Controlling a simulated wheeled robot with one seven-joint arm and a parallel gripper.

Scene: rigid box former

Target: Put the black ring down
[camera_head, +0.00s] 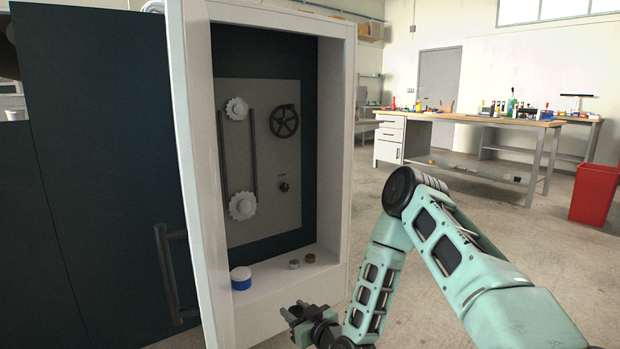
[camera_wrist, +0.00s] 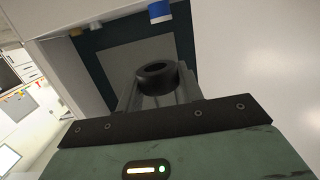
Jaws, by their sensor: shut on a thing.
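The black ring (camera_wrist: 157,76) is a short, thick ring with a hole through its middle. In the wrist view it sits at the tips of my gripper (camera_wrist: 158,92), which is shut on it. In the head view my gripper (camera_head: 293,314) is in front of and below the cabinet's ledge (camera_head: 285,287), clear of it. The ring cannot be made out clearly in that view.
On the ledge stand a blue-and-white tub (camera_head: 241,278), a grey ring (camera_head: 294,264) and a brass ring (camera_head: 310,258). The ledge is bare between tub and rings. A workbench (camera_head: 470,118) stands far behind.

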